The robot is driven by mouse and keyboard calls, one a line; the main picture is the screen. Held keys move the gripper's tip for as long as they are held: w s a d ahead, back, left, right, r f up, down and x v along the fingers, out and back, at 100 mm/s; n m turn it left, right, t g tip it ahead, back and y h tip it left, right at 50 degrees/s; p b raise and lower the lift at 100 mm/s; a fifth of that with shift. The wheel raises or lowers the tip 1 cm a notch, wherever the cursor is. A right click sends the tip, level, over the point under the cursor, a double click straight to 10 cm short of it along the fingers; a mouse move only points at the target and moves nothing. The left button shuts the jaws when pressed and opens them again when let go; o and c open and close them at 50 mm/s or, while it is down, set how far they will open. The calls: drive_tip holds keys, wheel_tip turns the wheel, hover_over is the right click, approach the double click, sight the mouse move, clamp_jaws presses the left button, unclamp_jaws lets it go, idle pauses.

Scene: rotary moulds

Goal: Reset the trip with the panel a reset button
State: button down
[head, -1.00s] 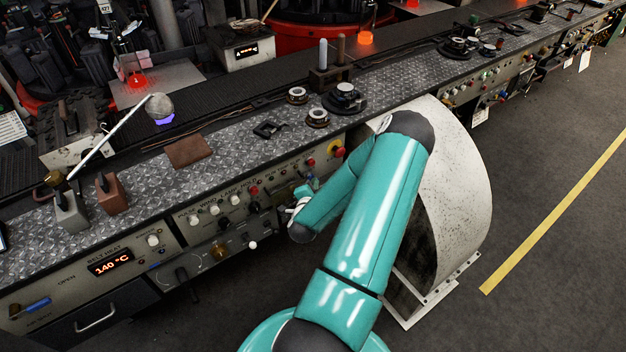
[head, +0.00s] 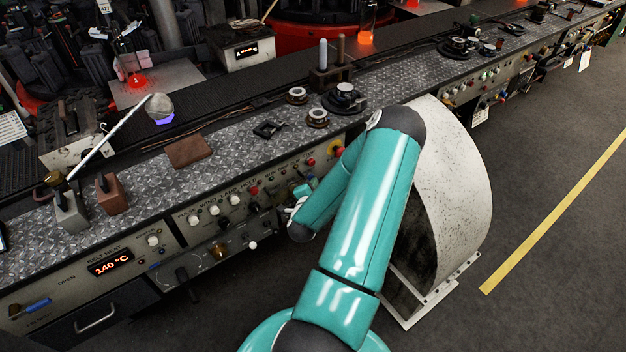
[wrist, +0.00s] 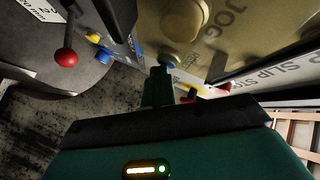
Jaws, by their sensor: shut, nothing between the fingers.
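The control panel (head: 180,222) is a pale front face with rows of buttons and knobs, below the metal bench top. My gripper (wrist: 160,72) is shut and empty, its dark green fingers pointing at the panel face. In the head view my gripper (head: 298,208) is at the panel's right part, mostly hidden by my arm.
A red-knobbed lever (wrist: 67,58) and a yellow knob (wrist: 92,37) stand left of the fingers in the wrist view. A red knob (wrist: 219,90) is to the right. A curved pale guard (head: 462,190) stands right of my arm.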

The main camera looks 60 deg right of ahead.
drive_tip(key=shift+w+a+r, duration=0.1)
drive_tip(key=shift+w+r, duration=0.05)
drive_tip(key=shift+w, duration=0.05)
drive_tip(key=s+a, duration=0.2)
drive_tip(key=s, duration=0.3)
drive_tip(key=shift+s+a, duration=0.3)
drive_tip(key=shift+s, duration=0.05)
idle(0.4)
idle(0.4)
